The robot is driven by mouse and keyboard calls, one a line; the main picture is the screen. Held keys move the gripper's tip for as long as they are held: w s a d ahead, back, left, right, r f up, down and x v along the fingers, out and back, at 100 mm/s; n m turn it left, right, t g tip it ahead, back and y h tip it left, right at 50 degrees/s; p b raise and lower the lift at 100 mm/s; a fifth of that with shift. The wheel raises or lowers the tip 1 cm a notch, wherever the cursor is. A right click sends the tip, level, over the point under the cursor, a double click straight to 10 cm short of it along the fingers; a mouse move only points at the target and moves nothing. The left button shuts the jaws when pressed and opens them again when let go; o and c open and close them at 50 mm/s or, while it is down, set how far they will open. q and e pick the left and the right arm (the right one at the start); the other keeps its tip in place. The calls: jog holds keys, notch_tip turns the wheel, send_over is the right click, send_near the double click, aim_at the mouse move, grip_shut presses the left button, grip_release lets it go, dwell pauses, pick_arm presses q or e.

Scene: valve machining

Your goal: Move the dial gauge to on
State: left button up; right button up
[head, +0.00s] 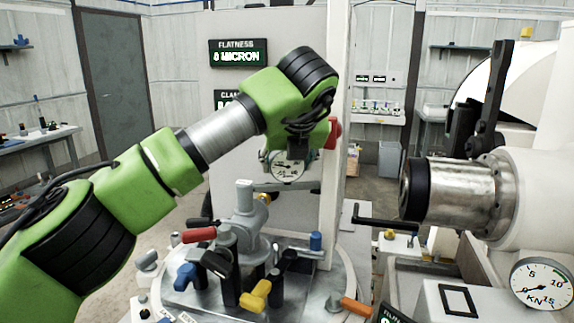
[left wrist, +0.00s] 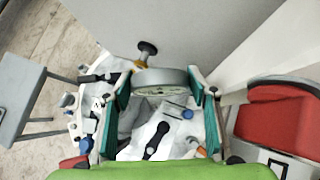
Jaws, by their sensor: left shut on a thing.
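The dial gauge (head: 288,168) has a round white face and hangs under the end of my left arm, above the round fixture plate (head: 340,290). My left gripper (head: 297,147) is shut on the gauge, and the arm partly hides its fingers in the head view. In the left wrist view the gauge (left wrist: 158,82) shows as a grey rim seen from above, between the two teal fingers of the gripper (left wrist: 160,98). My right gripper is in neither view.
A grey valve body (head: 245,215) stands on the plate among several clamps with coloured handles. A white upright (head: 338,60) rises close behind the gauge. A metal spindle (head: 455,190) juts in from the right, above a kN gauge (head: 541,284).

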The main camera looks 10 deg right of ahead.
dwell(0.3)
pick_arm(q)
jog(key=o, duration=1.6)
jog(key=shift+c, duration=0.2)
